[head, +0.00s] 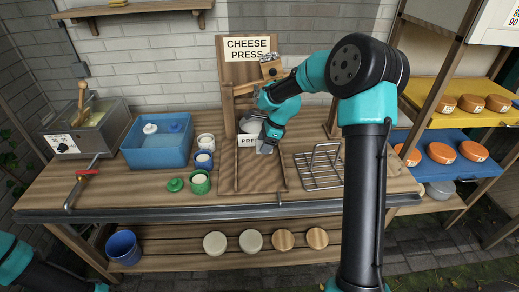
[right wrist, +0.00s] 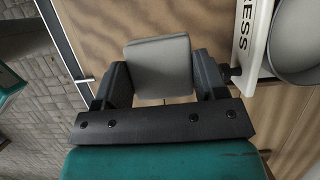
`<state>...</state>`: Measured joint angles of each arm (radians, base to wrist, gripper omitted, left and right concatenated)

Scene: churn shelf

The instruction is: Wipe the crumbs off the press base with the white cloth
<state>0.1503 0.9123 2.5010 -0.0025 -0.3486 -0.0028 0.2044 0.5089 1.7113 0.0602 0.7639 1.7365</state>
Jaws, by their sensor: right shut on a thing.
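My right gripper (head: 266,143) is at the cheese press, low over the wooden press base (head: 259,180). It is shut on a pale grey-white folded pad, which I take to be the white cloth (right wrist: 158,62). The cloth also shows in the head view (head: 265,148), below the fingers. In the right wrist view it sits between the two dark fingers, with brown wood beyond it. I cannot tell whether it touches the base. I cannot make out any crumbs. My left gripper is out of view; only parts of that arm show at the lower left.
A white "PRESS" label (right wrist: 245,35) and a round grey vessel (right wrist: 298,40) are close on the gripper's right in the wrist view. A wire rack (head: 318,168) stands right of the base. Small pots (head: 200,183) and a blue tub (head: 157,145) stand left.

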